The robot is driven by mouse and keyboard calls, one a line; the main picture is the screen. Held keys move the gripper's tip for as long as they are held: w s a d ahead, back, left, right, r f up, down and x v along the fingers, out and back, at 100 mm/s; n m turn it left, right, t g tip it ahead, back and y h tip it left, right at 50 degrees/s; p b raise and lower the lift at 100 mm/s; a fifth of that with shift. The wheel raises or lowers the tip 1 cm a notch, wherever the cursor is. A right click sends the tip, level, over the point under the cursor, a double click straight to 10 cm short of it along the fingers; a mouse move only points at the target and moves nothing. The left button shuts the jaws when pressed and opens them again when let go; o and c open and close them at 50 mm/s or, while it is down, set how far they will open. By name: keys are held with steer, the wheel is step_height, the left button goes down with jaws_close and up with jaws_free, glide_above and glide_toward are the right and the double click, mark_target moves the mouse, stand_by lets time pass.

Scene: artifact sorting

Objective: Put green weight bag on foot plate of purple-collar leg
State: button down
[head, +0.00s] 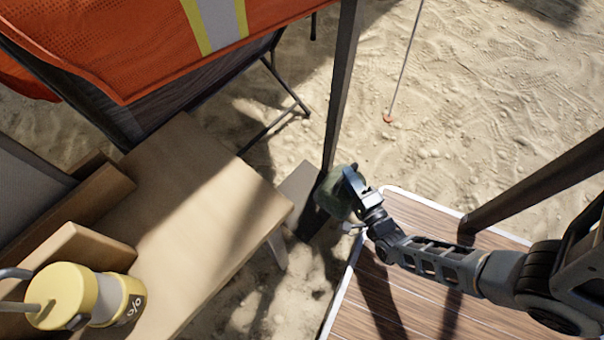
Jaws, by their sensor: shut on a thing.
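My gripper (352,184) is shut on the green weight bag (333,196), at the far end of my outstretched arm. The bag hangs beside the lower end of a dark upright leg (340,90), and the gripper hides part of it. A grey foot plate (296,184) shows on the sand at the base of this leg, left of the bag. I cannot tell whether the bag touches the plate. No purple collar shows on the visible part of the leg.
A wooden table (200,200) stands at left with a yellow jug (65,295) on it. A chair with an orange vest (150,45) is behind. A wood-slat platform (410,300) and another dark leg (540,185) are at right. A guy line ends at an orange peg (387,118) in open sand.

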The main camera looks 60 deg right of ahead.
steer(key=w+a+f+b, duration=0.2)
steer(key=w+f+b, duration=0.5)
steer(key=w+f, duration=0.3)
steer(key=shift+w+a+f, duration=0.25)
steer(key=shift+w+f, duration=0.05)
steer(key=shift+w, duration=0.55)
steer(key=shift+f, duration=0.15)
steer(key=c, duration=1.5)
jaws_free()
steer(key=shift+s+f, duration=0.1)
steer(key=shift+f, duration=0.1)
steer(key=o, duration=0.4)
steer(key=shift+o, duration=0.2)
steer(key=shift+r, duration=0.2)
